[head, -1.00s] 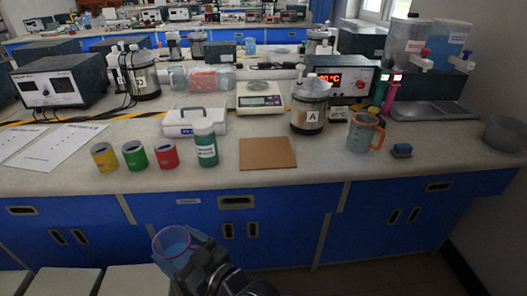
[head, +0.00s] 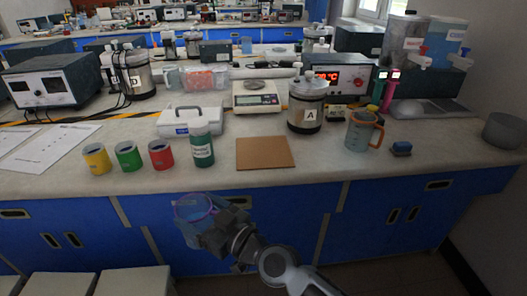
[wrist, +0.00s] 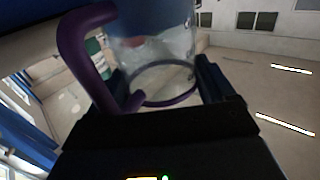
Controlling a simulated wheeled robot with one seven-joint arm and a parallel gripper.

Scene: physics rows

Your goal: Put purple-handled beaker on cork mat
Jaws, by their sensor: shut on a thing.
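The purple-handled beaker (head: 194,212) is clear with a purple rim and bluish contents. My gripper (head: 222,222) is shut on it and holds it in front of the bench's blue cabinets, below the level of the benchtop. In the wrist view the beaker (wrist: 160,75) fills the space between the fingers, with its purple handle (wrist: 88,55) at the left. The cork mat (head: 265,153) is a flat brown square near the bench's front edge. It is bare, and the beaker is apart from it, to its lower left.
A jar labelled A (head: 306,104), a scale (head: 257,98) and an orange-handled beaker (head: 361,132) stand behind and to the right.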

